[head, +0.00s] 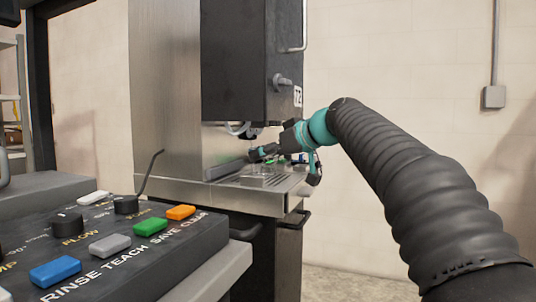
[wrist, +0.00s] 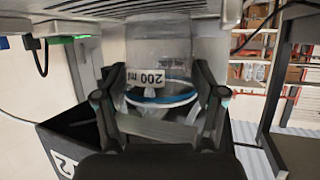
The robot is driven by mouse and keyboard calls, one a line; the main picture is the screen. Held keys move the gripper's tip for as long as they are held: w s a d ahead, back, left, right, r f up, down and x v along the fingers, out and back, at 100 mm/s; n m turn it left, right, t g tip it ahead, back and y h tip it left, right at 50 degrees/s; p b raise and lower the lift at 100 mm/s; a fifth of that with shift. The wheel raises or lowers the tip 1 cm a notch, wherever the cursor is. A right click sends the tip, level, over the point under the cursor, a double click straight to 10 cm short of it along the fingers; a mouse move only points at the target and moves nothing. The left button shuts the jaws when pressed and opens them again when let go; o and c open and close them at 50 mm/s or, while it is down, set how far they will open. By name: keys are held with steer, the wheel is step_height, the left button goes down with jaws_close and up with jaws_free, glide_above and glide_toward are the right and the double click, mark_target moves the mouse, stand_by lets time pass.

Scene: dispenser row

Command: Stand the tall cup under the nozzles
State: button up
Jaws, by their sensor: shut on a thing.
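The tall cup is clear, with a white "200 ml" label and a blue ring. In the wrist view the cup (wrist: 172,48) is between the fingers of my gripper (wrist: 160,88), which is shut on it; the label appears upside down. In the head view my gripper (head: 262,153) is at the dispenser, above the drip tray, and the cup (head: 257,170) shows faintly below it. The nozzles (head: 240,129) are under the black dispenser head (head: 250,62), close to my gripper. I cannot tell whether the cup touches the tray.
The slotted drip tray (head: 290,181) sits on a steel counter. A control panel (head: 115,242) with coloured buttons and knobs fills the near left. In the wrist view, shelves (wrist: 265,70) stand at the right.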

steer(key=shift+f+b, duration=0.5)
steer(key=shift+f, duration=0.05)
steer(key=o, duration=1)
